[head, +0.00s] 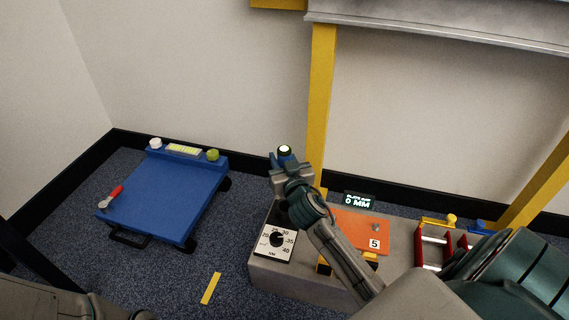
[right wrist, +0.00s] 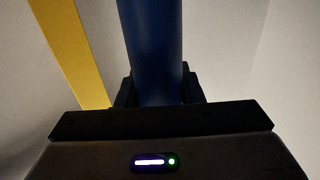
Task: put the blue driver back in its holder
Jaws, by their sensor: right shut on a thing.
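The blue driver (head: 285,152) stands roughly upright in my right gripper (head: 287,170), above the left end of a grey bench block; its top shows a pale lit ring. In the right wrist view the driver is a thick dark-blue cylinder (right wrist: 152,45) between the black jaws (right wrist: 155,92), which are shut on it. Its lower end is hidden behind the gripper and wrist. I cannot make out the holder for certain; my right arm covers part of the block. My left gripper is not in view; only part of the left arm shows at the bottom left.
The grey block (head: 270,272) carries a dial plate (head: 275,242), an orange plate (head: 352,232) marked 5 and a small display (head: 360,201). A red rack (head: 420,250) stands right. A blue creeper (head: 170,195) with a red-handled tool (head: 116,193) lies left. A yellow post (head: 320,100) rises behind.

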